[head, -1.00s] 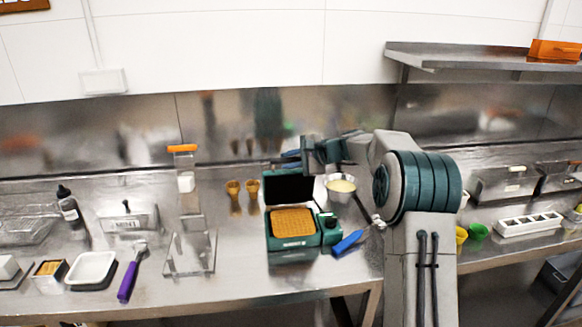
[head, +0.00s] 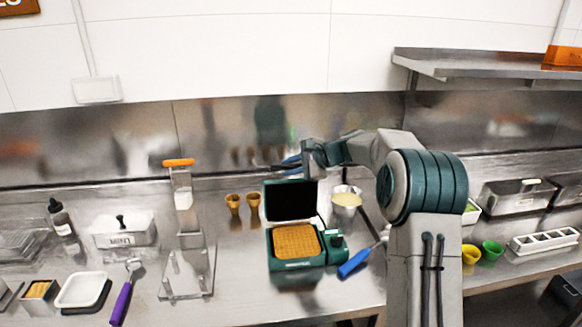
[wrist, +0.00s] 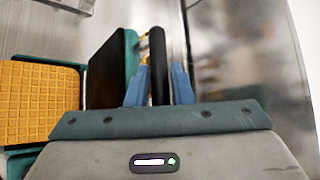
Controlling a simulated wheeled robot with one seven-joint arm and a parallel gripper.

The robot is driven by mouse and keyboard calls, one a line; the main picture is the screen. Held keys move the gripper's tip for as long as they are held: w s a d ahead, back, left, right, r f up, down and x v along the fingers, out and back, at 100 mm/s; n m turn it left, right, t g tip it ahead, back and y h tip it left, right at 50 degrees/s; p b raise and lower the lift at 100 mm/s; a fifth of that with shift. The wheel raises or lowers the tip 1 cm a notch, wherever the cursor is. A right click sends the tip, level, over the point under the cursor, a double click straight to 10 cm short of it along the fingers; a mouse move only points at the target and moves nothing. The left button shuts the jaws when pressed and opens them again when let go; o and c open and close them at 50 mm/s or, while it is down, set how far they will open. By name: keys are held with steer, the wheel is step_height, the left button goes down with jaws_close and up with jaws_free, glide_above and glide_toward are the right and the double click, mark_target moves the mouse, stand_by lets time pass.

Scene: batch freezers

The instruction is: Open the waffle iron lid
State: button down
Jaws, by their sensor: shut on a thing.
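The teal waffle iron (head: 297,262) stands on the steel counter with a golden waffle (head: 297,241) on its lower plate. Its lid (head: 290,200) stands raised at the back, its dark inner face toward the head camera. My gripper (head: 291,161) is at the lid's top edge, behind it. In the wrist view, the blue fingers of my gripper (wrist: 158,88) are shut on the black lid handle (wrist: 157,62), one on each side. The lid (wrist: 108,75) shows edge-on beside them, and the waffle (wrist: 38,100) lies to the left.
The steel back wall rises close behind my gripper.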

steer(key=c, duration=1.4)
jaws_free()
steer(key=b+v, duration=0.3)
steer(key=v, duration=1)
steer(key=shift+s+d, duration=0.2)
steer(key=shift+d, duration=0.15)
steer(key=s+f+n+g+h, duration=0.1)
steer(key=s+f+n+h, duration=0.2)
steer(key=s, duration=1)
steer(key=s+f+n+h, duration=0.3)
steer(key=s+f+n, duration=0.2)
steer(key=s, duration=0.7)
steer(key=s+f+n+g+h, duration=0.1)
steer(key=s+f+n+h, duration=0.3)
steer(key=s, duration=0.9)
steer(key=shift+s+a+f+n+g, duration=0.3)
steer(key=shift+a+f+n, duration=0.2)
steer(key=shift+n, duration=0.2)
